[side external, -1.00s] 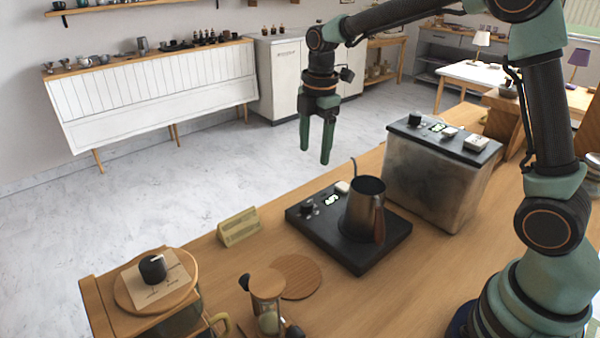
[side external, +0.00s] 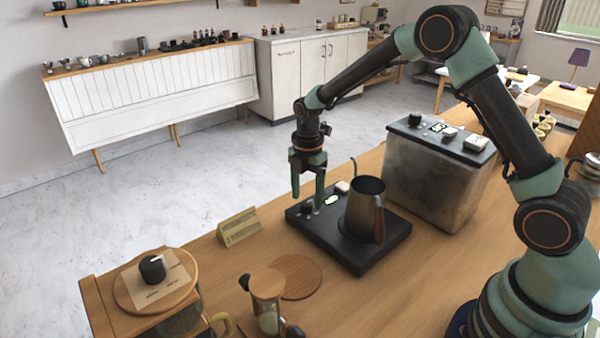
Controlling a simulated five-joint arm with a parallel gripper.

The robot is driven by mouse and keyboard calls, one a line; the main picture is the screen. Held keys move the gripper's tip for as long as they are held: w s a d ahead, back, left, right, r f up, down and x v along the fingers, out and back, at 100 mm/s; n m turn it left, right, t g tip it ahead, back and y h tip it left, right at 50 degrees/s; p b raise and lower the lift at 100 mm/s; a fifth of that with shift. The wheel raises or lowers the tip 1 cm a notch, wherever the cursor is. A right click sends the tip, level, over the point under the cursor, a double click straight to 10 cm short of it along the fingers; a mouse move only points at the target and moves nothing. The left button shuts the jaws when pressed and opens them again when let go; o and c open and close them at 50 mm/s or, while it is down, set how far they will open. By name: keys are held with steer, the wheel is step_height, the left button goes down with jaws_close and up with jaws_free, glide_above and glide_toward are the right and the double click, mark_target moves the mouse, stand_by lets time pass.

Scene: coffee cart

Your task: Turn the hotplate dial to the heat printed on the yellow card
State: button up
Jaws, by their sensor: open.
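The black hotplate (side external: 350,262) lies on the wooden counter with a steel kettle (side external: 366,208) standing on it. Its dial (side external: 307,208) is a small dark knob at the left corner, beside a lit display (side external: 331,200). The yellow card (side external: 239,227) stands on the counter left of the hotplate; its print is too small to read. My gripper (side external: 307,203) is open and points down, its fingertips low by the dial. One finger stands in front of the panel between dial and display. I cannot tell whether either finger touches the dial.
A metal box with controls (side external: 440,175) stands behind the kettle. A round wooden coaster (side external: 297,277) and an hourglass (side external: 268,300) are in front. Counter around the card is clear.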

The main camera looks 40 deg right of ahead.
steer(key=shift+f, duration=0.8)
jaws_close()
